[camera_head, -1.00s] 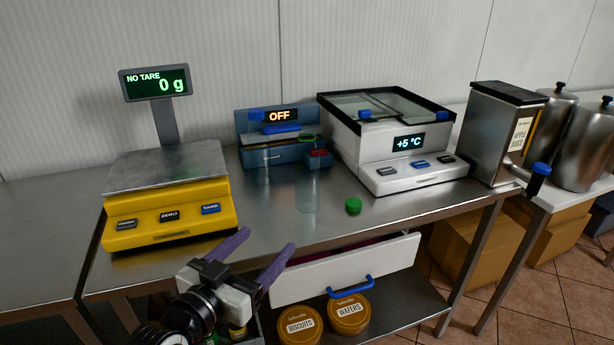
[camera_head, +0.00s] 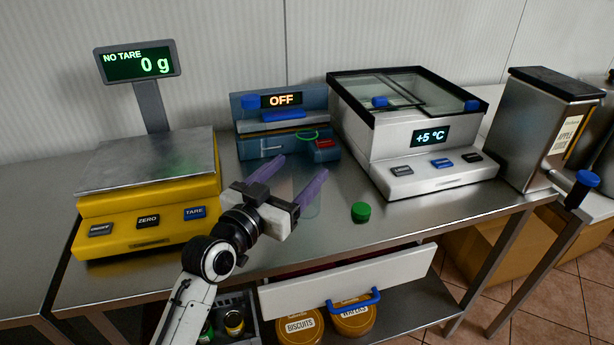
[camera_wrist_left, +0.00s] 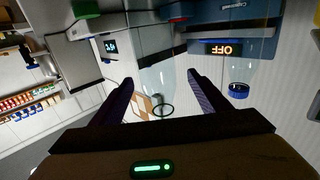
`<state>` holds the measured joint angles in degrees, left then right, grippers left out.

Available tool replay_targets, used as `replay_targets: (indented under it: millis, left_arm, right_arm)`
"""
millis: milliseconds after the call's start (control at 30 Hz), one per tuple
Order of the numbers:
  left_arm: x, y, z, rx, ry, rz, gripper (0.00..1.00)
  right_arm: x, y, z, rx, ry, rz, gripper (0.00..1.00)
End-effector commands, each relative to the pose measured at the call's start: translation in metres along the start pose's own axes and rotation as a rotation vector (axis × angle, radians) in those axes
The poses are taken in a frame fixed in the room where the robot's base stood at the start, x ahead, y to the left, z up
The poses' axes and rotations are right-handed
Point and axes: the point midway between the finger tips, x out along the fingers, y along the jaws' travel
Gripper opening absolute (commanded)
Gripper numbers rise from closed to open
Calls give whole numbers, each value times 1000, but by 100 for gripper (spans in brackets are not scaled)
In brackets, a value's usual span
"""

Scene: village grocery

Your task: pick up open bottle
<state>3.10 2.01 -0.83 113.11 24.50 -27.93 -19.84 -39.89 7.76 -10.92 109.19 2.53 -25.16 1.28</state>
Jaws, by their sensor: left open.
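The open bottle (camera_head: 313,208) is clear and hard to see, standing upright on the steel table. My left gripper (camera_head: 298,172) is open, with its purple fingers near the bottle and partly covering it. In the left wrist view, which is upside down, the open bottle (camera_wrist_left: 158,78) with a dark ring at its mouth shows between the open fingers of the left gripper (camera_wrist_left: 161,78). I cannot tell how deep between the fingers it is. A green cap (camera_head: 361,212) lies on the table to the right. My right gripper is not in view.
A clear bottle with a blue cap (camera_wrist_left: 238,90) stands near the blue device (camera_head: 240,143) showing OFF. The yellow scale (camera_head: 150,222) is to the left, the white cooler (camera_head: 440,180) to the right. A partly open drawer (camera_head: 350,285) is below the tabletop.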

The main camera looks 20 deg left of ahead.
Motion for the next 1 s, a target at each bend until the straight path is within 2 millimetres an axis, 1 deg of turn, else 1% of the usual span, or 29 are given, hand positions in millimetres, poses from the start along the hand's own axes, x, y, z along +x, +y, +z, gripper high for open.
replay_targets:
  millis: [33, 100, 200, 300, 500, 533, 667, 700, 767, 800, 1000]
  left_arm:
    - [10, 3, -2, -3, 1, 1, 69]
    - [20, 5, -1, -3, 1, 2, 69]
    - [32, 4, 0, -2, 0, 0, 69]
    - [38, 4, 1, -1, 0, -1, 69]
    - [38, 4, 1, 0, 0, -1, 69]
    - [38, 4, 1, 0, 0, -1, 68]
    - [38, 4, 1, 0, -1, -1, 46]
    - [38, 4, 1, 0, -1, -1, 39]
    - [38, 4, 1, 0, -1, -1, 29]
    - [38, 4, 1, 0, -1, -1, 26]
    - [38, 4, 0, 0, 0, -1, 26]
  right_arm:
    - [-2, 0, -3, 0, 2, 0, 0]
    - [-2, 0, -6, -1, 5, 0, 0]
    - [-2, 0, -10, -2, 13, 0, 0]
    - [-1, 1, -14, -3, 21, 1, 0]
    - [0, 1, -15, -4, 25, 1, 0]
    - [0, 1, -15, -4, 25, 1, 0]
    - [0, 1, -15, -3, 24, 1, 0]
    - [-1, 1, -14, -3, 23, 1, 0]
    - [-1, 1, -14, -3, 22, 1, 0]
    - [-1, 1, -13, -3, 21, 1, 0]
    - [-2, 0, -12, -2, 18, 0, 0]
